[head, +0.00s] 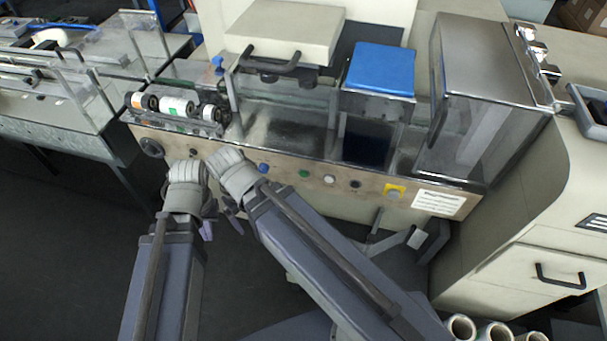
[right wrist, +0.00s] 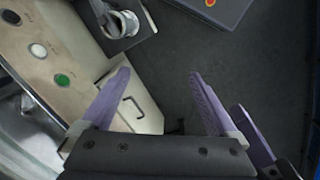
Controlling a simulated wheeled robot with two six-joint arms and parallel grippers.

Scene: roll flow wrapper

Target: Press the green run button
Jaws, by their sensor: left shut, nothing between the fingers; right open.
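The green run button (head: 304,174) sits on the tan front panel (head: 285,181) of the wrapper, between a blue and a white button. It also shows at the left of the right wrist view (right wrist: 62,80). My left gripper (head: 208,228) is shut and empty, in front of the panel and left of the green button. My right gripper (right wrist: 160,75) is open and empty, with its fingers apart from the button. In the head view its wrist and arm hide most of it. A purple finger at the right of the right wrist view seems to belong to my left gripper.
The panel also carries a blue button (head: 263,168), a white button (head: 330,179), a black button (head: 355,184) and a yellow-backed button (head: 395,191). A cabinet (head: 525,265) stands at the right, with cardboard tubes (head: 495,332) near it. The dark floor before the panel is open at left.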

